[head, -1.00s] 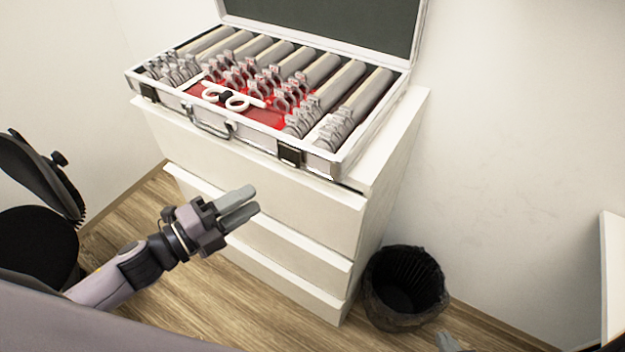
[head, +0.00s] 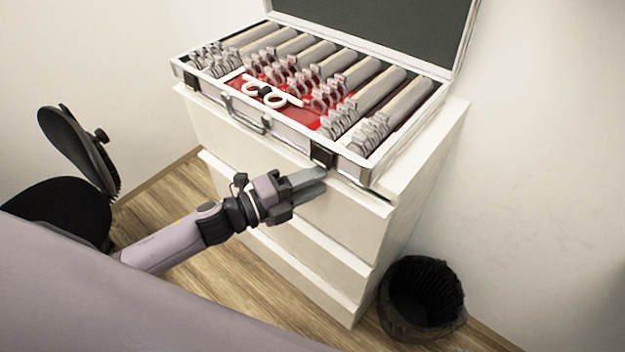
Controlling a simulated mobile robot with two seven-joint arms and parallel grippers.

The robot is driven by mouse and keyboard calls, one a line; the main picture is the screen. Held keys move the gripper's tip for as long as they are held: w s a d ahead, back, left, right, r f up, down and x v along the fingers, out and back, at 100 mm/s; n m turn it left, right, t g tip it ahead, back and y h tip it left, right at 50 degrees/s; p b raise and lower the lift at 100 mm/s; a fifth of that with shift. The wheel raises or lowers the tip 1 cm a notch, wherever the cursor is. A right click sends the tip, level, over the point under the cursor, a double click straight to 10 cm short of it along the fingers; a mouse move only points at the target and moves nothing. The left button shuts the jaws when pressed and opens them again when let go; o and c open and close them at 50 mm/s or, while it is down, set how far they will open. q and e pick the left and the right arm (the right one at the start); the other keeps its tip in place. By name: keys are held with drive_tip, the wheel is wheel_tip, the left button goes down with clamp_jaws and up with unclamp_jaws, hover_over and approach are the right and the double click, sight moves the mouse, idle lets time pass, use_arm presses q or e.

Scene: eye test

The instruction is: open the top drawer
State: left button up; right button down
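The white drawer cabinet (head: 420,165) stands against the wall. Its top drawer (head: 350,218) is the upper broad front, just below the case. It looks shut or nearly so; a dark line runs along its upper edge at the right. My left gripper (head: 318,182) is in front of the right half of this drawer, with its fingers pointing right towards the upper edge. The two grey fingers lie close together with nothing visible between them. I cannot tell whether they touch the drawer or how far apart they are. My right gripper is out of view.
An open lens case (head: 290,137) with several rows of lenses covers most of the cabinet top and reaches its front edge. A black waste bin (head: 422,300) stands right of the cabinet. A black chair (head: 75,150) is at the left. Some wooden floor (head: 175,205) is clear.

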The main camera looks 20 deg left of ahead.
use_arm(q)
drive_tip(key=shift+d, duration=0.1)
clamp_jaws()
idle(1.4)
